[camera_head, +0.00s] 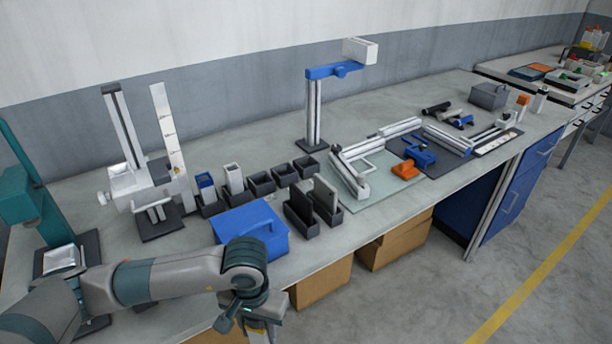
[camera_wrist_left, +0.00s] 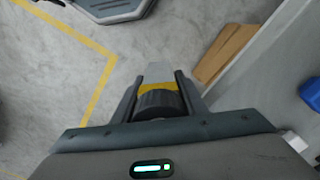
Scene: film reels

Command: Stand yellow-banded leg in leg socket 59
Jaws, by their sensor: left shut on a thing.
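My left gripper (camera_head: 256,326) hangs low in front of the bench's front edge, partly cut by the bottom of the head view. In the left wrist view its two dark fingers (camera_wrist_left: 157,84) are shut on the yellow-banded leg (camera_wrist_left: 158,87). The leg has a yellow band, a dark ribbed part nearer the palm and a grey end pointing away, over the floor. I cannot read a number 59 on any socket. A row of small dark open holders (camera_head: 262,184) stands on the bench, two of them with upright blocks in them. My right gripper is not in view.
A blue box (camera_head: 251,233) stands near the bench's front edge, beside dark holders with upright grey plates (camera_head: 326,197). Stands and a teal column (camera_head: 30,190) are at left. Cardboard boxes (camera_head: 322,280) are under the bench. Bare bench top shows between the items.

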